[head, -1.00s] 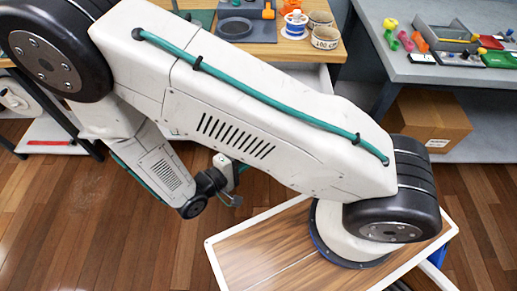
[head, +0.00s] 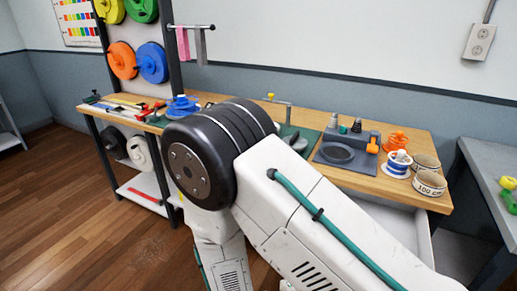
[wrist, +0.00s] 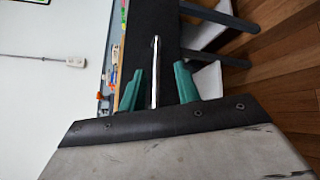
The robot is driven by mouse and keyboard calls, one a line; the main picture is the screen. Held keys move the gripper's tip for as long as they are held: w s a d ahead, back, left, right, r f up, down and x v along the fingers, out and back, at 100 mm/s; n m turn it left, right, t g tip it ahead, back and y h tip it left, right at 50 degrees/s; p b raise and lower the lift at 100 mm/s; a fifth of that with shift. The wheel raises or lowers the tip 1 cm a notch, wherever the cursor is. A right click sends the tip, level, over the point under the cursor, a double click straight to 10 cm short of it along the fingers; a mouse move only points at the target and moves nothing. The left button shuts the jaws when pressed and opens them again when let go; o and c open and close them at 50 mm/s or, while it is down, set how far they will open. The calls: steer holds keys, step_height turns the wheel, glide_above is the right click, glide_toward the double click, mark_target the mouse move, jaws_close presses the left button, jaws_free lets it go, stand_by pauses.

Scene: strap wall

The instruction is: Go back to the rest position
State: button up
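My arm crosses the head view from the centre to the lower right, with a black elbow joint and a white link with a green cable. My gripper does not show in the head view. In the wrist view its two green fingers (wrist: 159,84) stand well apart. A thin metal bar (wrist: 155,70) shows between them against a dark surface; I cannot tell how far away it is, and nothing appears clamped.
A wooden workbench (head: 440,117) along the wall holds a grey dished block (head: 340,152), an orange coil (head: 397,141) and cups (head: 430,183). Discs (head: 151,63) hang on a rack at left. A grey table (head: 485,165) stands at right. Floor (head: 70,200) at left is clear.

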steer(key=s+d+r+m+y, duration=0.2)
steer(key=r+y, duration=0.3)
steer(key=r, duration=0.6)
steer(key=s+d+r+m+g+y, duration=0.1)
steer(key=s+d+r+m+y, duration=0.2)
steer(key=r, duration=0.8)
steer(key=s+d+r+m+g+y, duration=0.1)
steer(key=d+r+y, duration=0.4)
steer(key=r, duration=0.6)
steer(key=s+m+y, duration=0.1)
steer(key=s+y, duration=0.1)
steer(key=shift+s+d+r+m+y, duration=0.2)
steer(key=shift+s+r+m+y, duration=0.1)
steer(key=shift+s+r+y, duration=0.1)
